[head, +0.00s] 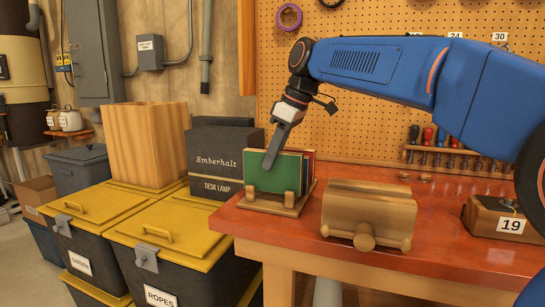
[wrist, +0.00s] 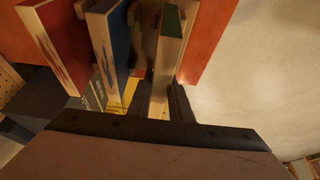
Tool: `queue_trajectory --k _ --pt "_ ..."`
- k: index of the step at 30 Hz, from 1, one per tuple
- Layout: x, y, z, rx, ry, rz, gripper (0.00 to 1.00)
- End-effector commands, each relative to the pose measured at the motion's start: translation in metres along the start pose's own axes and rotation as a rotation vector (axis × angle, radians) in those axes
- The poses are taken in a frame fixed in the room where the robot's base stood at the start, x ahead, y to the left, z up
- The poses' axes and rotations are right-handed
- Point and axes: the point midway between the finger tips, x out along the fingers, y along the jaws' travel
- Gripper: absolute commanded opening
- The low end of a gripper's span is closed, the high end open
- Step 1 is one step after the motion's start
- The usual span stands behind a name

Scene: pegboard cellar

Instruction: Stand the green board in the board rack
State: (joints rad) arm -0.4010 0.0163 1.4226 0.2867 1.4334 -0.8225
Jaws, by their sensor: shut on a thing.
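The green board (head: 275,172) stands upright in the wooden board rack (head: 262,205) at the left corner of the red bench, behind the rack's front pegs. My gripper (head: 269,160) reaches down from above and is shut on the board's left part. In the wrist view, the green board (wrist: 168,60) shows edge-on between my two dark fingers (wrist: 160,102). A blue board (wrist: 112,45) and a red board (wrist: 57,48) stand beside it, apart from it. I cannot tell whether the green board's lower edge rests on the rack's base.
A wooden roller-fronted block (head: 366,212) stands right of the rack. A box marked 19 (head: 492,222) is at the bench's right. Left of the bench are a dark lamp box (head: 222,150) and yellow-lidded bins (head: 172,232). The pegboard (head: 350,120) rises behind.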

Motion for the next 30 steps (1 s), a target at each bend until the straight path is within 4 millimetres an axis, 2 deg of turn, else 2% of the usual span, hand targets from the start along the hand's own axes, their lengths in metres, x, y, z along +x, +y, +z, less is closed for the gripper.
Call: queue_trajectory --k 30 --pt "0.025 0.0 0.01 0.0 0.001 0.0 0.0"
